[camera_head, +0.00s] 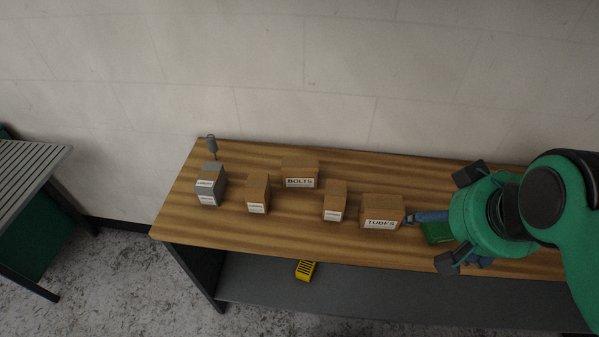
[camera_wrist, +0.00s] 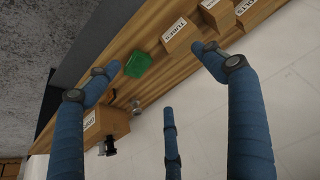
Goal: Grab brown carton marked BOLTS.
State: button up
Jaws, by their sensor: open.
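The brown carton marked BOLTS (camera_head: 299,175) stands on the wooden tabletop toward the back, behind the row of other cartons. A brown carton at the top right edge of the wrist view (camera_wrist: 250,14), partly cut off, appears to be the same one. My gripper (camera_head: 440,218) is over the right part of the table, well to the right of the BOLTS carton and apart from it. In the wrist view its blue fingers (camera_wrist: 155,68) are spread wide with nothing between them in grip. The gripper is open.
The TUBES carton (camera_head: 382,212) stands near my gripper, beside a green object (camera_head: 437,232). Two more brown cartons, one left (camera_head: 257,193) and one right (camera_head: 335,200), stand in front of BOLTS. A grey box (camera_head: 211,184) is at far left. A wall lies behind the table.

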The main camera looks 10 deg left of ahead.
jog(key=shift+o, duration=1)
jog(key=w+a+p, duration=0.3)
jog(key=w+a, duration=0.3)
jog(key=w, duration=0.3)
jog(key=w+a+p, duration=0.4)
jog(key=w+a, duration=0.1)
jog(key=w, duration=0.3)
jog(key=w+a+f+p, duration=0.1)
jog(key=w+a+f, duration=0.1)
jog(key=a, duration=0.3)
jog(key=w+a+f+p, duration=0.2)
jog(key=w+a+f, duration=0.1)
jog(key=a+f, duration=0.2)
jog(key=w+a+f+n+g+p, duration=0.1)
jog(key=w+a+f, duration=0.1)
jog(key=a+f, duration=0.2)
jog(key=a, duration=0.3)
jog(key=shift+w, duration=0.4)
